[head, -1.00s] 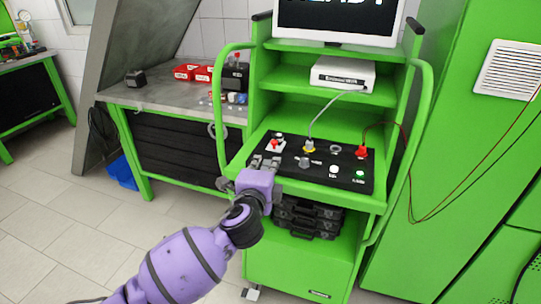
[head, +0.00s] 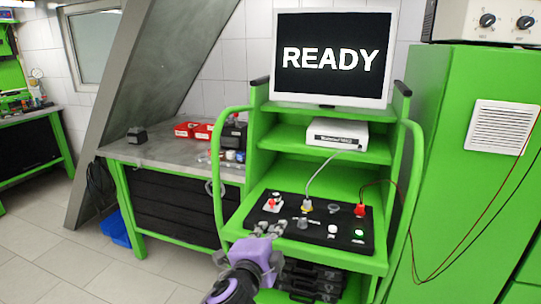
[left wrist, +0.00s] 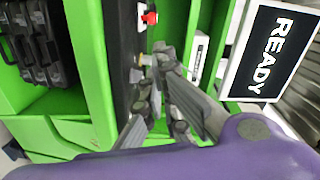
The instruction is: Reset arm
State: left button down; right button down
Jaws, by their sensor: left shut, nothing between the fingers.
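My left gripper (head: 271,228) is in front of the black control panel (head: 345,228) of the green test bench, close to the panel's front left part. It is shut and empty. In the left wrist view its fingers (left wrist: 160,70) show beside the panel's edge. I cannot tell whether the fingertips touch the panel. My right gripper is not in view.
A monitor (head: 333,60) reading READY stands on top of the bench, above a white box (head: 337,134). Green side rails (head: 217,165) flank the panel. Black cases (head: 310,280) sit below. A grey workbench (head: 165,155) with red bins stands left. A green cabinet (head: 450,170) stands right.

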pick_arm(q)
jog(key=s+a+f+n+g, duration=0.1)
jog(key=s+a+f+n, duration=0.3)
jog(key=f, duration=0.3)
jog(key=s+a+f+n+g+p, duration=0.1)
jog(key=s+f+n, duration=0.2)
jog(key=s+f, duration=0.3)
jog(key=s+a+f+n+g, duration=0.1)
jog(key=s+a+f+n, duration=0.25)
jog(key=s+f, duration=0.3)
jog(key=s+a+f+n+g+y, duration=0.1)
jog(key=s+a+f+n, duration=0.1)
jog(key=s+f, duration=0.3)
jog(key=s+a+f+n+g+y, duration=0.1)
jog(key=s+a+f, duration=0.4)
jog(key=s, duration=0.7)
jog(key=s+a+f+n+g+y, duration=0.2)
jog(key=s+a+f+n, duration=0.1)
jog(key=s, duration=0.6)
notch_tip(320, 180, down, 2)
jog(key=shift+s+a+n+g+p, duration=0.3)
jog(key=shift+s+a+n+p, duration=0.1)
jog(key=shift+n, duration=0.15)
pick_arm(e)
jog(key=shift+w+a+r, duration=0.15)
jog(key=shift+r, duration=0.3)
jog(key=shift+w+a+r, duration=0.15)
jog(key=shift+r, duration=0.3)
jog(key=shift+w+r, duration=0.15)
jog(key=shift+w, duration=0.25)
